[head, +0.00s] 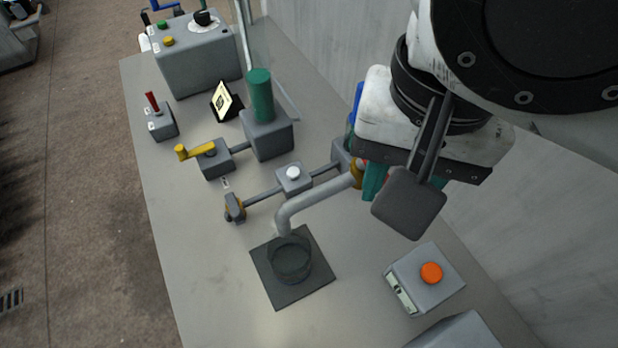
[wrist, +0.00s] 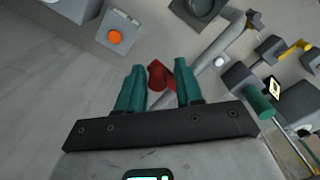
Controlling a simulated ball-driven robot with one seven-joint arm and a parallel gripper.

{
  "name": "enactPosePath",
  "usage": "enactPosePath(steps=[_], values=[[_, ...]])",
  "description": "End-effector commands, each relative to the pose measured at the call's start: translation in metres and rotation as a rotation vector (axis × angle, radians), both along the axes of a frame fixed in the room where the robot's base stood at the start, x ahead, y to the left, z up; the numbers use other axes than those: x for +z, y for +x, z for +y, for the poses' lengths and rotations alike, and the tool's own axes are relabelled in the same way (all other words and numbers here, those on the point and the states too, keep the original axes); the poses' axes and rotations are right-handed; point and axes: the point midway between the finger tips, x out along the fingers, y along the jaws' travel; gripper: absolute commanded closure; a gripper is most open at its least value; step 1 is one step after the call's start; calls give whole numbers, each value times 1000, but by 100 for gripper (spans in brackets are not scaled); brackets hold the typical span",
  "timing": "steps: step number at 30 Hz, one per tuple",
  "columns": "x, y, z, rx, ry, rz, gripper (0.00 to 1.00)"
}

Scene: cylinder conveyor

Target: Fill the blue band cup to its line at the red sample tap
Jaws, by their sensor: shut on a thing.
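My gripper (head: 366,184) is beside the pipework at the bench's right side, largely hidden by my wrist in the head view. In the wrist view its teal fingers (wrist: 159,68) are on either side of a red tap handle (wrist: 160,77) and shut on it. A grey spout (head: 318,197) bends down from the pipework. Below its mouth a dark, see-through cup (head: 291,261) stands upright on a dark square pad (head: 312,291). I cannot make out a blue band, fill line or liquid level on the cup.
An orange button box (head: 431,273) stands right of the pad. A white-knobbed block (head: 293,174), a yellow lever (head: 194,152), a green cylinder (head: 261,95), a small sign (head: 226,101) and a red-lever box (head: 153,103) stand farther back. A wall bounds the right. The front-left bench is clear.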

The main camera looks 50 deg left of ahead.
Motion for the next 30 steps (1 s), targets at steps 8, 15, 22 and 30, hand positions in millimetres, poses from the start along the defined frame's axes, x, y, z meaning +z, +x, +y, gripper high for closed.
enactPosePath(steps=[8, 15, 22, 30], values=[[2, -9, 5, -193, 1, -3, 91], [4, -16, 10, -324, 3, -3, 91], [1, -21, 14, -444, 3, -3, 92], [1, -21, 14, -444, 3, -3, 92]])
